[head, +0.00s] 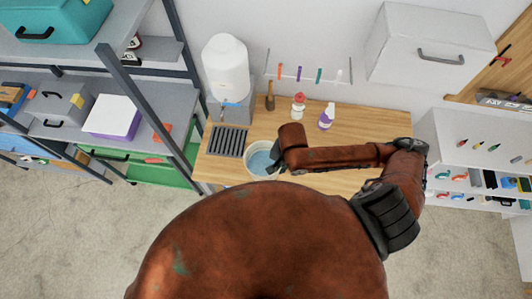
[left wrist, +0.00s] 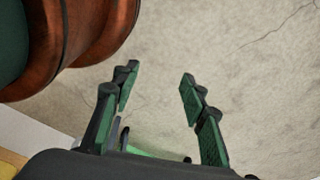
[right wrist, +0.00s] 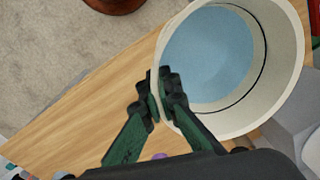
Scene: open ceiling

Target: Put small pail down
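The small pail (head: 260,167) is pale, round and open-topped, with blue water-like content. In the head view it is at the counter's front edge, right of a dark slatted grate, partly hidden by my right arm. In the right wrist view the pail (right wrist: 285,62) fills the upper right. My right gripper (right wrist: 162,90) has its fingers closed on the pail's rim, one on each side of the wall. Whether the pail's bottom touches the counter is hidden. My left gripper (left wrist: 158,78) is open and empty, with bare floor beyond its fingers.
The wooden counter (head: 355,122) has clear room to the right. The slatted grate (head: 228,142) lies left of the pail. A white water jug (head: 226,68) stands behind it. A red-and-white bottle (head: 298,107) and a purple-and-white bottle (head: 327,117) stand toward the back. Shelves (head: 150,100) border the left.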

